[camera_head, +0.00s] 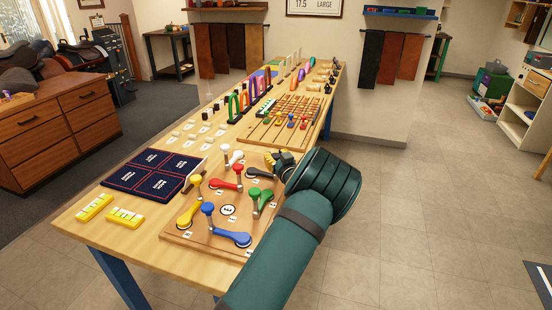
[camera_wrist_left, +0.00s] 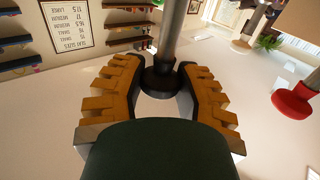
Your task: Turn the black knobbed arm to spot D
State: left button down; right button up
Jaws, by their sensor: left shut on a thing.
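The board with coloured knobbed arms (camera_head: 185,236) lies on the near part of the bench. The black knobbed arm (camera_head: 258,173) is at its far right corner, its knob end covered by my gripper. My left gripper (camera_head: 274,160) is shut on it, fingers just above the board. In the left wrist view, the yellow fingers (camera_wrist_left: 160,95) sit on both sides of its dark collar and grey post (camera_wrist_left: 165,35). Small white letter spots (camera_head: 228,210) are on the board; I cannot make out which one is D. My right gripper is out of view.
A dark blue mat (camera_head: 152,171) and yellow blocks (camera_head: 95,206) lie to the left.

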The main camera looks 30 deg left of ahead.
pick_arm(q)
jog(key=shift+a+r+m+t+h+b, duration=0.1)
jog(key=shift+r+m+t+h+b, duration=0.35)
jog(key=shift+m+t+h+b, duration=0.45)
jog(key=shift+w+r+t, duration=0.1)
jog(key=shift+t, duration=0.3)
jog(key=c, duration=0.6)
grip_release()
jog(key=shift+f, duration=0.2)
jog(key=shift+s+d, duration=0.2)
jog(key=shift+d, duration=0.05)
jog(key=v, duration=1.1)
jog(key=shift+s+r, duration=0.25)
jog(key=shift+s, duration=0.1)
